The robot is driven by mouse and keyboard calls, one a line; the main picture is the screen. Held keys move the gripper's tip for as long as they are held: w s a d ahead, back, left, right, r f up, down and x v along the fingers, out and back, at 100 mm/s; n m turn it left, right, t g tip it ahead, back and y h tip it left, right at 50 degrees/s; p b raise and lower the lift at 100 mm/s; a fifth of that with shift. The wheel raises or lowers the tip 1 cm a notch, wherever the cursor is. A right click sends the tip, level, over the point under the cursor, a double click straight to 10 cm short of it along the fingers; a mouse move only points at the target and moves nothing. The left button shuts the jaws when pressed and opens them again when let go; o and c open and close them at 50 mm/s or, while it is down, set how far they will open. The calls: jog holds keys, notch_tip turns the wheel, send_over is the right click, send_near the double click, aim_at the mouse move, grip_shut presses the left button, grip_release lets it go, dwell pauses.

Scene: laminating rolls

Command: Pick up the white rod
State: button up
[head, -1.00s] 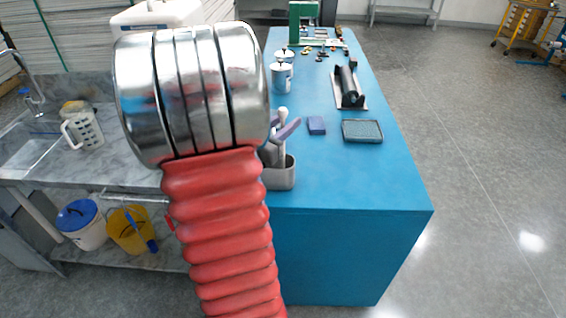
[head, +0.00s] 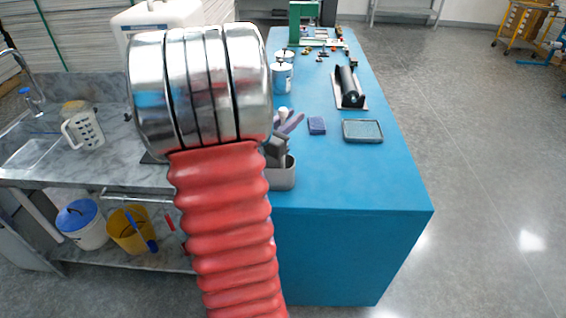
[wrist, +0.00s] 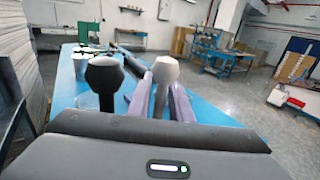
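In the head view, the pale tip of the rod (head: 283,113) shows above a grey cup (head: 283,177) on the blue table, partly hidden by my arm. My gripper's dark housing (wrist: 160,150) fills the bottom of the wrist view, close to these things.
A marble sink counter (head: 120,170) lies to the left. The table's front right is clear.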

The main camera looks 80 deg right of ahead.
grip_shut()
dwell(0.5)
notch_tip(320, 180, up, 18)
dwell(0.6)
dwell(0.6)
